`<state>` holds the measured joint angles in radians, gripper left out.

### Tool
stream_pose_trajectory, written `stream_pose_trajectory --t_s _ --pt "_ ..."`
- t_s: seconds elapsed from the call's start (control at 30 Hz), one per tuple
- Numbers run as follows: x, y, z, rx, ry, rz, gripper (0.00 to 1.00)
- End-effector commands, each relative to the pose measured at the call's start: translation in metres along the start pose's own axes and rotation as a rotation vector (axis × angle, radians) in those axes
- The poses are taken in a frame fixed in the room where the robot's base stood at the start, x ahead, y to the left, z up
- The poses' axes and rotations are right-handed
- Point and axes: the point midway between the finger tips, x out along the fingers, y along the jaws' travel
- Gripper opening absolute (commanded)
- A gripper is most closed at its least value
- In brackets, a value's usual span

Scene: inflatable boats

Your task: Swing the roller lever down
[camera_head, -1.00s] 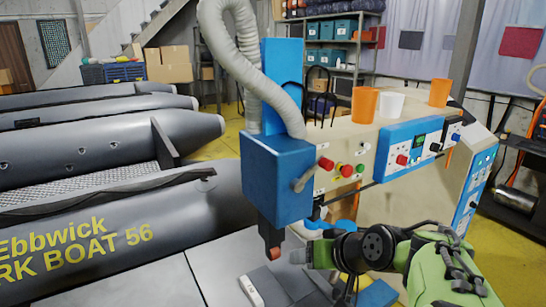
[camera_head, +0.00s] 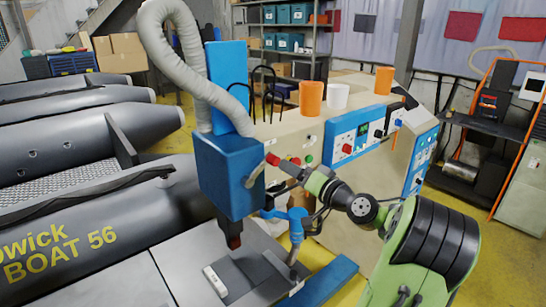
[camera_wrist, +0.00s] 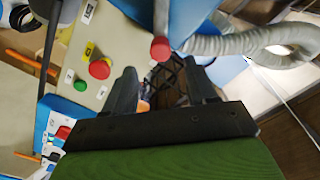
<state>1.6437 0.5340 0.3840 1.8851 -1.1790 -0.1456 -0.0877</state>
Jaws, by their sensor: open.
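The roller lever is a short grey rod (camera_head: 257,177) on the right side of the blue machine head (camera_head: 226,178). It slants up to a red knob (camera_head: 272,158). In the wrist view the red knob (camera_wrist: 160,49) is at the end of the grey rod (camera_wrist: 162,16), in front of the blue housing. My gripper (camera_head: 288,175) is just right of the lever in the head view. In the wrist view my gripper (camera_wrist: 160,72) is open, with the knob in line with the gap between its fingertips. Whether they touch is unclear.
The beige cabinet beside the lever carries a red button (camera_wrist: 100,67) and a green button (camera_wrist: 80,86). Orange cups (camera_head: 311,98) and a white cup (camera_head: 338,96) stand on top. A grey hose (camera_head: 185,60) loops over the head. Grey inflatable boats (camera_head: 90,130) lie at left.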

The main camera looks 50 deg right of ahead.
Motion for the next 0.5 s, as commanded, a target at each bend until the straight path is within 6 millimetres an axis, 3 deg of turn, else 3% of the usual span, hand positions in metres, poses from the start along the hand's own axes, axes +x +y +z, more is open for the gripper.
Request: stream_pose_trajectory --t_s 0.1,0.23,0.5 --pt "0.032 -0.004 -0.001 0.001 -0.004 -0.005 0.57" --pt "0.059 -0.003 -0.002 0.001 -0.003 -0.002 0.57" --pt "0.081 -0.001 0.000 -0.001 -0.001 0.001 0.57"
